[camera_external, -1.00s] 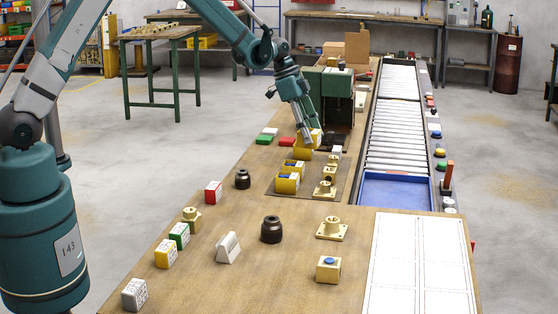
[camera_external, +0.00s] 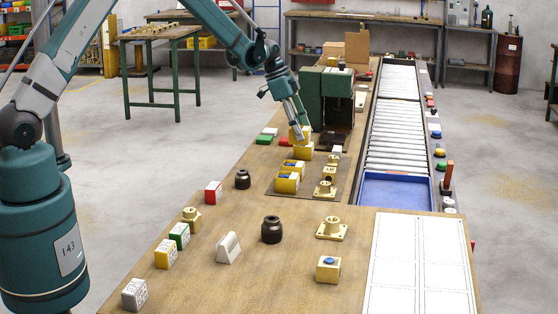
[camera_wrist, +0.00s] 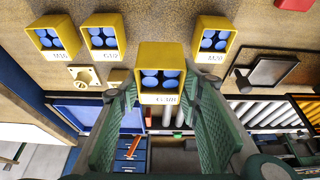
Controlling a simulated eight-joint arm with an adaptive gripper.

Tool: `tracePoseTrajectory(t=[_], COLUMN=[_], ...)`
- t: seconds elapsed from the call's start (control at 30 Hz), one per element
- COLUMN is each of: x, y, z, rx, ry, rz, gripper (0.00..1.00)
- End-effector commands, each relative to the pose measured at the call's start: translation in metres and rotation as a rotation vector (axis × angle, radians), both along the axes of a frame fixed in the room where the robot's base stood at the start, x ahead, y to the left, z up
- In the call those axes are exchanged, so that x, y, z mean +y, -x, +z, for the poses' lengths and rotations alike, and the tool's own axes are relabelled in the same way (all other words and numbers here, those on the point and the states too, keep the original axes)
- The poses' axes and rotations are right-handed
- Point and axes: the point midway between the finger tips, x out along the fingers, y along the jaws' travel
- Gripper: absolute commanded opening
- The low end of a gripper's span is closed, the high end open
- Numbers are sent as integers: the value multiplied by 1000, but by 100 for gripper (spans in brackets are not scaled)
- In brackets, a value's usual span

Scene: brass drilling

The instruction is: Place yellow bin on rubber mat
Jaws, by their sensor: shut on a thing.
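My gripper (camera_external: 299,136) is shut on a yellow bin, which also shows between my green fingers (camera_wrist: 150,105) in the wrist view. The held yellow bin (camera_wrist: 161,58) contains several blue-topped cylinders and has a white label on its front. In the external view it is partly hidden by my fingers. Three other yellow bins stand in a row below it: a far one (camera_external: 303,154), a middle one (camera_external: 292,167) and a near one (camera_external: 286,184). The brown rubber mat (camera_external: 308,191) lies under the nearer bins and brass parts.
A green drilling machine (camera_external: 311,97) stands just behind my gripper, with a dark plate (camera_external: 333,142) at its foot. Brass fittings (camera_external: 325,189) stand right of the bins. Red (camera_external: 286,141) and green (camera_external: 265,139) blocks lie to the left. A roller conveyor (camera_external: 396,130) runs along the right.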

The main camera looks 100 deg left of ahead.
Motion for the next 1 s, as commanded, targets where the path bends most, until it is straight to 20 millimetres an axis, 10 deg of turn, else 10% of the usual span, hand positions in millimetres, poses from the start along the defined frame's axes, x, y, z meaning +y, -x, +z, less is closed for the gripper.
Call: tracePoseTrajectory(t=[0.4,1.0], x=[0,0], y=[0,0], z=[-50,-67], rx=[0,0], ry=[0,0], rz=[0,0], gripper=[22,22])
